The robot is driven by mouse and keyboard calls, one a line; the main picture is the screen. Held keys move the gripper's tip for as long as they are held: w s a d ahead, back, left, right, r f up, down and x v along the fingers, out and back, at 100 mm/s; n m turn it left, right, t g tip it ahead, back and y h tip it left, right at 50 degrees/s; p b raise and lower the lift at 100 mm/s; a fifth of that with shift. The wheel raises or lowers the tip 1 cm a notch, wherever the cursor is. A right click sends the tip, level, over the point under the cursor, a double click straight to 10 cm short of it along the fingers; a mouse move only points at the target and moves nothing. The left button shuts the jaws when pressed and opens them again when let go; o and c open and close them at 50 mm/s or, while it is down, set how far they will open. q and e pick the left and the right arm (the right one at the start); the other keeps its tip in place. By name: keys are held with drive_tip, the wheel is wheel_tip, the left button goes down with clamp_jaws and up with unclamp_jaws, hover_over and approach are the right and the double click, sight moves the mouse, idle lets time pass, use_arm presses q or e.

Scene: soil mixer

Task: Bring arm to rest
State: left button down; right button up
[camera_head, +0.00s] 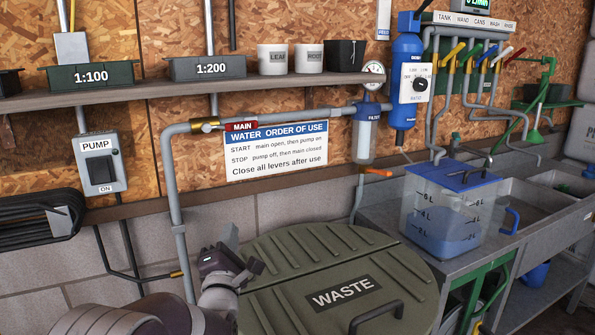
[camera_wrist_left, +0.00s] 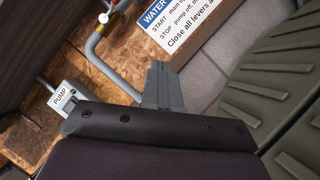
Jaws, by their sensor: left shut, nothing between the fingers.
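My left gripper (camera_head: 231,238) is in the lower middle of the head view, in front of the brick wall and beside the left edge of the green waste bin lid (camera_head: 340,245). Its fingers are shut with nothing between them; they also show in the left wrist view (camera_wrist_left: 163,85), pointing toward the wall. My left arm comes in from the bottom left. My right gripper is in neither view.
A grey pipe (camera_head: 173,190) runs down the wall just left of my gripper. The pump switch (camera_head: 101,165) is further left. The red main lever (camera_head: 242,126) and water sign (camera_head: 277,150) are above. A blue-lidded water tank (camera_head: 455,210) stands on the sink bench at right.

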use_arm(q)
drive_tip(key=s+a+f+m+g, duration=0.3)
drive_tip(key=s+f+m+g, duration=0.85)
drive_tip(key=f+m, duration=0.35)
drive_tip(key=s+a+f+m+g, duration=0.1)
drive_tip(key=s+f+m+g, duration=0.3)
drive_tip(key=s, duration=0.6)
drive_tip(key=s+a+f+m+g, duration=0.1)
drive_tip(key=s+f+m+g, duration=0.3)
drive_tip(key=s, duration=0.6)
wheel_tip(320, 180, up, 18)
drive_tip(key=s+m+p, duration=0.1)
drive_tip(key=p, duration=1.6)
drive_tip(key=shift+s+d+p, duration=0.2)
drive_tip(key=shift+d+p, duration=0.05)
drive_tip(key=shift+p, duration=0.05)
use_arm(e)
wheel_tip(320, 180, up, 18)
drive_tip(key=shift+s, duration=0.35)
use_arm(q)
drive_tip(key=shift+m+g, duration=0.25)
drive_tip(key=shift+m, duration=0.05)
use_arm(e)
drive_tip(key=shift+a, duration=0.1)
